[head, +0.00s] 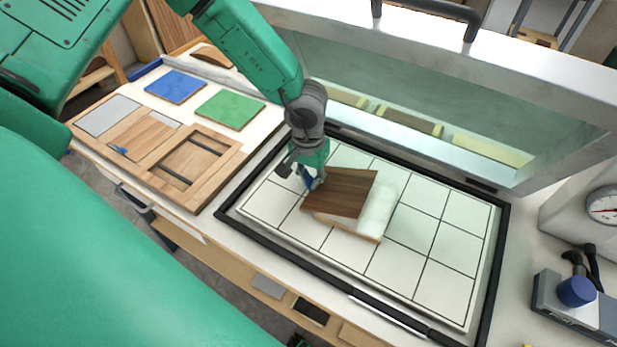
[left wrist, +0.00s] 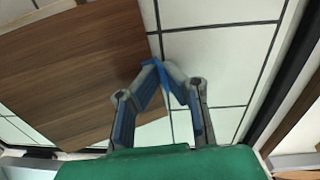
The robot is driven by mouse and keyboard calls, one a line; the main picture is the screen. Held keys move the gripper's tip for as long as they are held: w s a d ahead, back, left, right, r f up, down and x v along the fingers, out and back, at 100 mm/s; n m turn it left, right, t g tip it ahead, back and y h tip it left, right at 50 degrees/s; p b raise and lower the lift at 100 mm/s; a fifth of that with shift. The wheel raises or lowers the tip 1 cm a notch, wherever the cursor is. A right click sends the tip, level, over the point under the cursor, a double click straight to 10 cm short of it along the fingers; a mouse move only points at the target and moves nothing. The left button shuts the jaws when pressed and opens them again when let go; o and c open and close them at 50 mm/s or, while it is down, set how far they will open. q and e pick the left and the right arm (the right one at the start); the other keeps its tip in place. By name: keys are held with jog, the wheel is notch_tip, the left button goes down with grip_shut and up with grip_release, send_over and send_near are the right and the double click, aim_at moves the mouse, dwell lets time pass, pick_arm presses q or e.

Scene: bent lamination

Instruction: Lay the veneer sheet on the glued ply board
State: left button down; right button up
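The brown wood-grain veneer sheet (head: 343,192) is above the glued ply board (head: 377,212), offset to its left and covering much of it. White glue shows on the board's uncovered right part. Whether the sheet touches the board is not clear. My right gripper is not in view.
The board lies on a white tiled bed (head: 440,285) with a black frame. A raised metal-framed lid (head: 430,80) stands behind. Blue (head: 176,86) and green (head: 230,109) panels and a wooden tray (head: 225,148) are at left. A gauge (head: 604,206) is at right.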

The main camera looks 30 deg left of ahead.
pick_arm(q)
jog(key=shift+s+d+f, duration=0.3)
jog(key=shift+f, duration=0.05)
jog(key=shift+d, duration=0.35)
jog(key=shift+d+f, duration=0.1)
jog(key=shift+d, duration=0.45)
jog(key=c, duration=1.8)
grip_release()
jog(key=shift+o, duration=1.2)
jog(key=shift+d+f, duration=0.1)
jog(key=shift+w, duration=0.25)
jog(key=shift+o, duration=0.4)
